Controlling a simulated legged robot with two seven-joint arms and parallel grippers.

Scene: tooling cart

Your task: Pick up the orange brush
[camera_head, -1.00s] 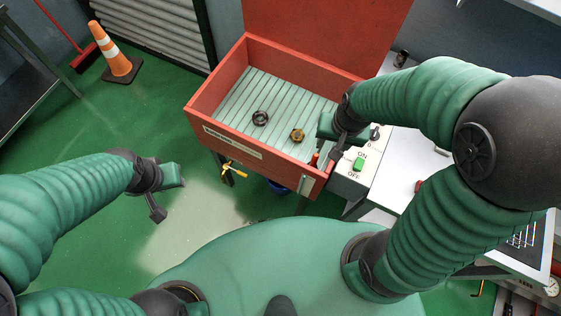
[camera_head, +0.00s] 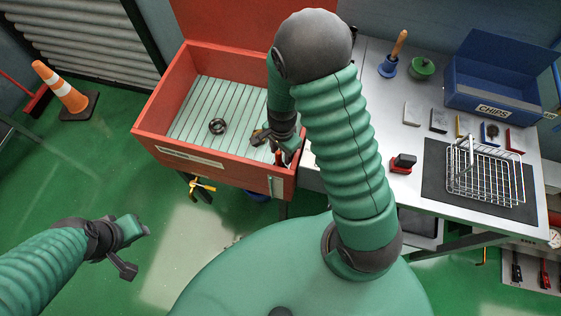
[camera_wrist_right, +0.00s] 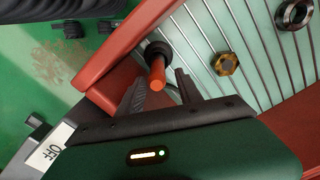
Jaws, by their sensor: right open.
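The orange brush (camera_wrist_right: 158,72) shows in the right wrist view as an orange handle with a dark round end, at the corner of the red-walled tray. My right gripper (camera_wrist_right: 160,88) is open, with the orange handle between its two dark fingers and no clear grip on it. In the head view my right gripper (camera_head: 273,140) is over the tray's front right corner, and the brush is mostly hidden there. My left gripper (camera_head: 136,250) is open and empty above the floor at the lower left.
The red tray (camera_head: 150,128) has a slatted floor holding a dark ring (camera_head: 217,126) and a brass nut (camera_wrist_right: 228,64). To its right, a bench holds a wire basket (camera_head: 485,172), a blue chips bin (camera_head: 490,98) and small items. A cone (camera_head: 62,88) stands on the floor.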

